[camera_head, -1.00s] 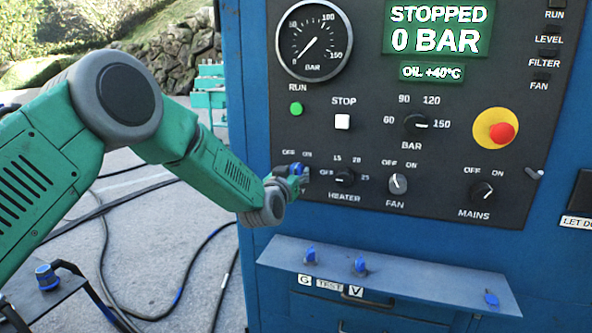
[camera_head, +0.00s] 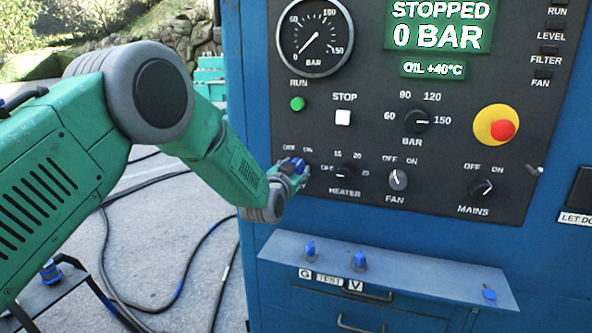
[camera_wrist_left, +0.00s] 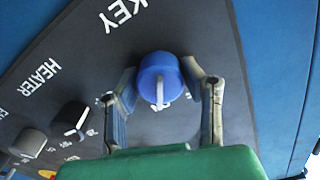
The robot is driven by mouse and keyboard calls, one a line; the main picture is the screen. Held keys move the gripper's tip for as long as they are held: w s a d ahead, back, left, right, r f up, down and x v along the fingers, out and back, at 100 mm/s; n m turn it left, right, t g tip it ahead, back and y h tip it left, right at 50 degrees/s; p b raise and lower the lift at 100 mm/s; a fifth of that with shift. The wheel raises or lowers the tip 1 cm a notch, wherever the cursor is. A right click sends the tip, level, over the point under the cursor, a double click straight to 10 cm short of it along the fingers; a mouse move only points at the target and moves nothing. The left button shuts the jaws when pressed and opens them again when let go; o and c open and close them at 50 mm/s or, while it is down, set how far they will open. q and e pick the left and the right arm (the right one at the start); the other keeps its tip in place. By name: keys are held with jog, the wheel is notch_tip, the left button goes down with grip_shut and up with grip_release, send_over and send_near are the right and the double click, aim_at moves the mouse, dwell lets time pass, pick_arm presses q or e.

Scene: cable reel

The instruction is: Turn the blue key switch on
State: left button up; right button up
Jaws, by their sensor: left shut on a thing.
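The blue key switch (camera_head: 298,164) sits at the left edge of the dark control panel, below OFF and ON labels. In the left wrist view the round blue key switch (camera_wrist_left: 158,70) lies between my two fingers, below the word KEY, and its white pointer mark points toward the bottom of the picture. My left gripper (camera_head: 299,171) is shut on it, and the gripper also shows in the left wrist view (camera_wrist_left: 162,84). The fingers partly hide the switch in the head view, so I cannot read its setting there. My right gripper is not in view.
The heater knob (camera_head: 345,170) is close to the right of my gripper, then the fan knob (camera_head: 398,180) and mains knob (camera_head: 481,188). A red stop button (camera_head: 502,130) is farther right. A shelf (camera_head: 400,269) with blue pieces juts out below. The display reads STOPPED, 0 BAR.

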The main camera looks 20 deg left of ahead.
pick_arm(q)
jog(key=shift+w+r, duration=0.15)
jog(key=shift+r, duration=0.35)
jog(key=o, duration=1.1)
jog(key=shift+c, duration=0.2)
jog(key=shift+o, duration=0.4)
jog(key=shift+d+f, duration=0.1)
jog(key=shift+f, duration=0.15)
jog(key=s, duration=1.2)
jog(key=shift+s+a, duration=0.1)
jog(key=shift+a, duration=0.1)
